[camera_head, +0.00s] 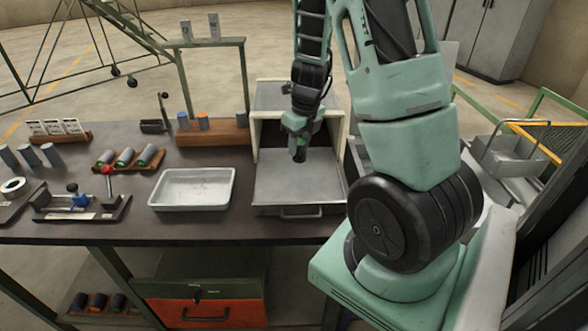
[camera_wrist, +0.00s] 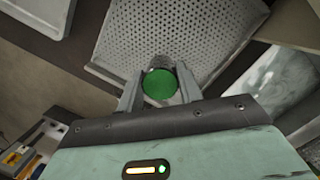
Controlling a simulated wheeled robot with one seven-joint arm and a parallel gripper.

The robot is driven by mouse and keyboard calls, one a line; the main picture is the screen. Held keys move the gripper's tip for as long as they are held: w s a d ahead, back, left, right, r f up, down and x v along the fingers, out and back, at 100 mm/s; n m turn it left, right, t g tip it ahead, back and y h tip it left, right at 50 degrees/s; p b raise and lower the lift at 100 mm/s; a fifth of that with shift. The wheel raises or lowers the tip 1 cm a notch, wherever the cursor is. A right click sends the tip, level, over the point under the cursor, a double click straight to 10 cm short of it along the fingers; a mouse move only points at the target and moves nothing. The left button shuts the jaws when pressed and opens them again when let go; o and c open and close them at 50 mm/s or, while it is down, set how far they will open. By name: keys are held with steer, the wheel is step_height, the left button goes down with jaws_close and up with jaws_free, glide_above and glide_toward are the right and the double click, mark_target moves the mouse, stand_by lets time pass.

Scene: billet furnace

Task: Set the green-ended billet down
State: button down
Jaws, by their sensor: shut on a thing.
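My gripper (camera_head: 300,138) points down over the grey plate (camera_head: 300,182) at the front of the open box-like furnace (camera_head: 338,135). In the wrist view my gripper (camera_wrist: 158,92) is shut on the green-ended billet (camera_wrist: 158,84), with a finger on each side. The billet's green end faces the wrist camera. In the head view the billet (camera_head: 299,155) is a short dark shape below the fingers, seemingly above the plate. Its exact clearance cannot be told. Beyond it in the wrist view lies a grey perforated surface (camera_wrist: 205,35).
A pale metal tray (camera_head: 192,205) lies left of the furnace.

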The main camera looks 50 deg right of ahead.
step_height(320, 180, down, 10)
steer(key=shift+r+b, duration=0.2)
steer(key=shift+b, duration=0.75)
steer(key=shift+f, duration=0.1)
steer(key=shift+f, duration=0.15)
steer(key=c, duration=0.9)
jaws_free()
steer(key=shift+r, duration=0.2)
